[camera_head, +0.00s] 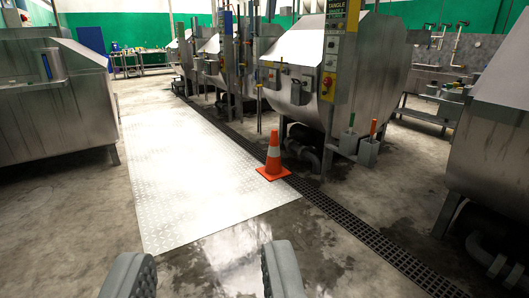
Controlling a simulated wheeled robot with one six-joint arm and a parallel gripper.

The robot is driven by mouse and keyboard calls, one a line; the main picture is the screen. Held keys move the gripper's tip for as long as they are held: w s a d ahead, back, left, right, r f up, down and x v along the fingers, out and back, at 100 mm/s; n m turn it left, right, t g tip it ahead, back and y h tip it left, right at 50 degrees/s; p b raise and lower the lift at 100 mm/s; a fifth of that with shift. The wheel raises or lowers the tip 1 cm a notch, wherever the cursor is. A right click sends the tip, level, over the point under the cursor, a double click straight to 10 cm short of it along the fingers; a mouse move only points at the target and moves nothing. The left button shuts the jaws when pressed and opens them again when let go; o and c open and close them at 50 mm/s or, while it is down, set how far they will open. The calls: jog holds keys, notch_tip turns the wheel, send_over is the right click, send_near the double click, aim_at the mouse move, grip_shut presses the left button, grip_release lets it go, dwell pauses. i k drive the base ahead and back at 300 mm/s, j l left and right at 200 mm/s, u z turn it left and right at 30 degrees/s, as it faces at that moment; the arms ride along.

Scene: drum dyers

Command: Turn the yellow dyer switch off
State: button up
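A metal drum dyer (300,88) stands right of centre, some distance ahead. Its control panel (335,62) has a yellow strip and carries a red-on-yellow switch (327,82). The switch is too small to tell its position. A yellow sign with the word TANGLE (337,8) is at the top of this panel. My gripper (205,272) is at the bottom of the view, its two grey fingers wide apart. It is open and empty, with bare floor between the fingers, far from the switch.
An orange cone (273,158) stands on the floor before the dyer. A floor grate (345,220) runs diagonally along the machines. A bright plate walkway (190,170) lies clear ahead. Metal machines stand at the left (50,105) and right edge (495,150).

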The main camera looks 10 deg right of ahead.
aim_at(327, 82)
jog(key=i+z, duration=0.45)
jog(key=i, duration=4.2)
